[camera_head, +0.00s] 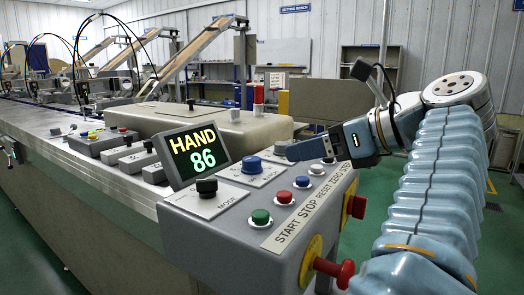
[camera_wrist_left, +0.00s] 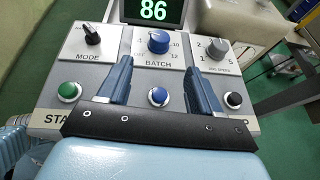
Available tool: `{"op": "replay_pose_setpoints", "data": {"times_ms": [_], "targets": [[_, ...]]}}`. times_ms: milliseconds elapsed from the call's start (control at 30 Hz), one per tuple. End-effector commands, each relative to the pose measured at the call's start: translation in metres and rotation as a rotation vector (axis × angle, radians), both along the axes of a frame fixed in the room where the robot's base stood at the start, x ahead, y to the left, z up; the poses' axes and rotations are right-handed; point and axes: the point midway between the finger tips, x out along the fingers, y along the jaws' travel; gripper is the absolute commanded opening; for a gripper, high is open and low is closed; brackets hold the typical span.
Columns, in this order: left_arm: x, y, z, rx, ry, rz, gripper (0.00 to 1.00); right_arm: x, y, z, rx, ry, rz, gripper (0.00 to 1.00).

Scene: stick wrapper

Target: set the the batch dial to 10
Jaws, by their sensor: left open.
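The batch dial is a blue round knob on a white plate marked BATCH; it shows in the left wrist view (camera_wrist_left: 159,41) and in the head view (camera_head: 252,164). Small numbers are printed at its right side, with 12 at the lower right; I cannot tell where its pointer stands. My left gripper (camera_head: 292,152) hangs over the panel, right of the dial in the head view. In the left wrist view the gripper (camera_wrist_left: 157,56) is open and empty, its two blue fingers apart on either side below the dial. Contact with the dial is not visible. My right gripper is out of view.
A screen (camera_head: 195,151) reads HAND 86. The black MODE knob (camera_wrist_left: 91,35) and grey speed knob (camera_wrist_left: 217,48) flank the dial. Green (camera_wrist_left: 68,91), blue (camera_wrist_left: 158,96) and black (camera_wrist_left: 233,100) buttons lie nearer. Red emergency knobs (camera_head: 334,270) stick out of the panel's side.

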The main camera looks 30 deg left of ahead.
Motion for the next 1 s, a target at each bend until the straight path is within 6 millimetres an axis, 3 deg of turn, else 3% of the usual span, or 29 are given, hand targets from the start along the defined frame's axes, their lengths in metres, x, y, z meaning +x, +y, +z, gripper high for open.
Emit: {"op": "replay_pose_setpoints", "data": {"times_ms": [500, 700, 1000], "targets": [[0.016, 0.098, -0.04, 0.0, -0.003, 0.0, 0.65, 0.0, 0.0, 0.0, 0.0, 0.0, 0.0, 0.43], [0.019, 0.114, -0.047, 0.001, -0.006, -0.001, 0.65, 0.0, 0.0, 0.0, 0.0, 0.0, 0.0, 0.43], [0.019, 0.115, -0.047, 0.002, -0.006, -0.001, 0.63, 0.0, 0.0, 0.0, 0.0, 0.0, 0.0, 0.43]]}}
